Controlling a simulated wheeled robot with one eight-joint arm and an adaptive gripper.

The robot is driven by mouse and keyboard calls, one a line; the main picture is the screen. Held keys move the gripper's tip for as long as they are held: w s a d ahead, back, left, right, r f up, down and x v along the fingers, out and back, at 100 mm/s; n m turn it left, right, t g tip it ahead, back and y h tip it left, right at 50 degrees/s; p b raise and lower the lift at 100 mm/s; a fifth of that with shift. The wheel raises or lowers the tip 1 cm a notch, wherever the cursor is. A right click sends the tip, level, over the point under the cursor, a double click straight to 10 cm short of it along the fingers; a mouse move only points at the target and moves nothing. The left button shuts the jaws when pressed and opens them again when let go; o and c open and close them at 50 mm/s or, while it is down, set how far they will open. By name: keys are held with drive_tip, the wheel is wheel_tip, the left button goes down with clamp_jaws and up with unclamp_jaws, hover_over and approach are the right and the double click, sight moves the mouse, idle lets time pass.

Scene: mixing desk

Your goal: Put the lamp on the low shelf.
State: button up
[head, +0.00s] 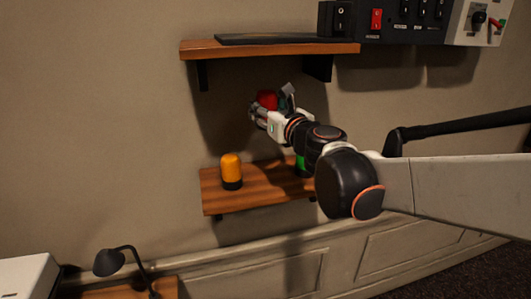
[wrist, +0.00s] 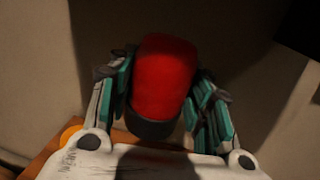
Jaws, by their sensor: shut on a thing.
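A red lamp (head: 267,98) with a rounded top and a dark base is between the fingers of my gripper (head: 270,112). In the wrist view the fingers press on both sides of the red lamp (wrist: 164,78), and its dark base points toward the palm side. The low shelf (head: 255,197) is a wooden board on the wall, below my gripper. The held lamp is in the air, clear above this shelf.
An orange lamp (head: 231,168) stands on the low shelf's left part. A green lamp (head: 300,164) stands on its right, partly hidden by my arm. An upper shelf (head: 270,49) is overhead. Bare board lies between the two lamps.

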wheel_tip(320, 180, down, 17)
drive_tip(key=b, duration=0.5)
drive_tip(key=shift+w+r, duration=0.1)
drive_tip(key=shift+f, duration=0.2)
drive_tip(key=o, duration=1.2)
drive_tip(key=shift+r, duration=0.1)
drive_tip(key=shift+r, duration=0.15)
